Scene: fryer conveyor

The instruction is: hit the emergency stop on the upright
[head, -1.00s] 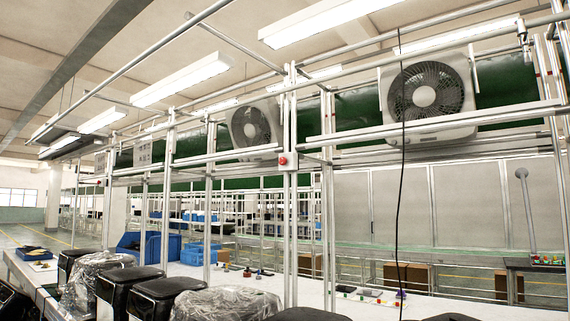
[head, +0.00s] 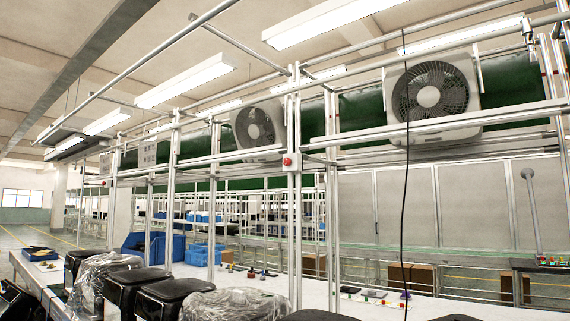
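The emergency stop (head: 287,161) is a small red round button on a pale box. It is fixed to a silver upright (head: 293,210) near the middle of the head view, above the conveyor line. Nothing covers it. My gripper is not in view, so its place relative to the button and its state do not show.
Black fryers (head: 137,291), some wrapped in clear plastic, stand along the near side below the upright. A white worktop (head: 340,285) with small parts lies behind them. A black cable (head: 406,200) hangs right of the upright. Blue crates (head: 203,254) stand further left.

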